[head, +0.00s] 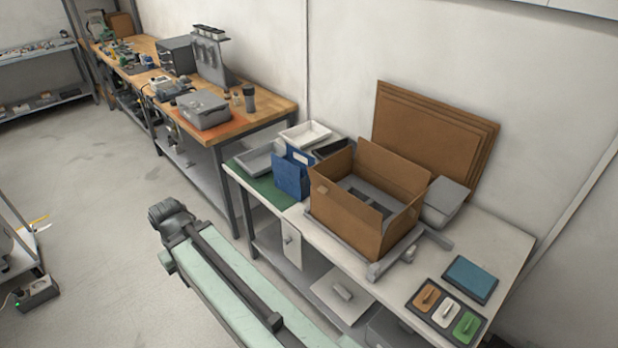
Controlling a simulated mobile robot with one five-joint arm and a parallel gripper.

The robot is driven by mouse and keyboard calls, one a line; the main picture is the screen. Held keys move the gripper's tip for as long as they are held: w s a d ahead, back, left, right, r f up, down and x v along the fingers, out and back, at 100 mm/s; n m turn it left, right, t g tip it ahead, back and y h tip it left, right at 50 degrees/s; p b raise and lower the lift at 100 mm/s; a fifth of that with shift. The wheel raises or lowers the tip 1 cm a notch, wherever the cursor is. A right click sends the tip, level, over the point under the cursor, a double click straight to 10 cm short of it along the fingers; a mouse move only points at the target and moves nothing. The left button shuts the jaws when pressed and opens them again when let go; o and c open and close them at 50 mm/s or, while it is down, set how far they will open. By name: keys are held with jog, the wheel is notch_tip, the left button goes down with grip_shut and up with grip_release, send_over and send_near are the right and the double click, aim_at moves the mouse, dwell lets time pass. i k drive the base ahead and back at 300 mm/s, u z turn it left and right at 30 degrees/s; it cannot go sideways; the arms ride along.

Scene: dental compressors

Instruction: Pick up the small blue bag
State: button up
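The small blue bag (288,178) stands upright on the left part of the white table, on or beside a green mat (262,190). A blue panel with a white label (299,156) shows at its upper right; I cannot tell if it is part of the bag. My arm reaches in from the bottom of the head view, in front of and below the table, apart from the bag. No gripper fingers can be made out.
An open cardboard box (345,217) stands close right of the bag. A tray with coloured pieces (447,311) lies at the right. A wooden workbench (270,113) stands beyond.

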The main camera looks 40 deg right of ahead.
aim_at(291, 175)
jog(key=z, duration=0.1)
jog(key=i, duration=1.5)
jog(key=u, duration=0.05)
